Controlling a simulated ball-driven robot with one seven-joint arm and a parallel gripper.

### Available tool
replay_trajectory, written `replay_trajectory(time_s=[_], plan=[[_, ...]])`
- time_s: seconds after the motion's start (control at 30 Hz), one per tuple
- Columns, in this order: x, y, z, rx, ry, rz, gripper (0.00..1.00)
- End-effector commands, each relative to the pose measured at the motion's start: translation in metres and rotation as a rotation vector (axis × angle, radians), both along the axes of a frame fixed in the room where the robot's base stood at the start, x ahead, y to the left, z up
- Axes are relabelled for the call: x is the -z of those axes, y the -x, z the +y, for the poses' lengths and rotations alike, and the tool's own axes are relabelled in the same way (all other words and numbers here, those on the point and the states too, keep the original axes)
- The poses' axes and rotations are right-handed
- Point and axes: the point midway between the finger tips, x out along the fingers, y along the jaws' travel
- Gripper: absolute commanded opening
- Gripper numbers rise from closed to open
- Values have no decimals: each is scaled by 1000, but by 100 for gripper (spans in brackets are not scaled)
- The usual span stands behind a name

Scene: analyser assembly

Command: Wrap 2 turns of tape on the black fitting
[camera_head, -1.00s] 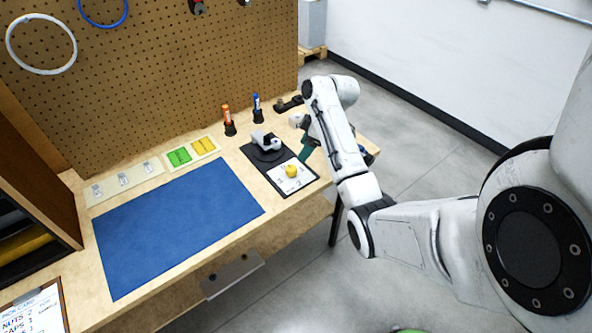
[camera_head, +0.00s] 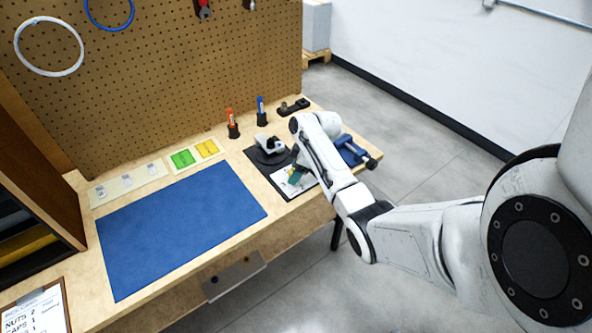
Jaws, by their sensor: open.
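My gripper (camera_head: 294,178), with teal fingertips, is low over the white card (camera_head: 283,187) on a black board at the bench's right part. It is open; the small yellow round object seen there earlier is now hidden behind it. A dark fitting-like piece on a black base (camera_head: 293,107) stands at the back right edge of the bench, apart from my gripper. I cannot tell for sure that it is the black fitting. A white and black device (camera_head: 269,143) sits on a black pad just left of and behind my gripper.
A blue vise (camera_head: 355,151) stands at the bench's right end, beside my arm. Orange (camera_head: 231,118) and blue (camera_head: 261,106) markers stand in black holders at the back. Green and yellow pieces lie in a tray (camera_head: 196,153). The blue mat (camera_head: 180,228) is bare.

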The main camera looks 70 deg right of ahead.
Motion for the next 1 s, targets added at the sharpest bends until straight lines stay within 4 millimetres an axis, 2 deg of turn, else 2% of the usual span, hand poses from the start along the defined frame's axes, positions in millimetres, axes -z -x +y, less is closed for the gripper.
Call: replay_trajectory(time_s=[0.07, 0.6, 1.0], plan=[[0, 0, 0, 0, 0, 0, 62], [0, 0, 0, 1, 0, 0, 10], [-2, 0, 1, 78, 0, 0, 9]])
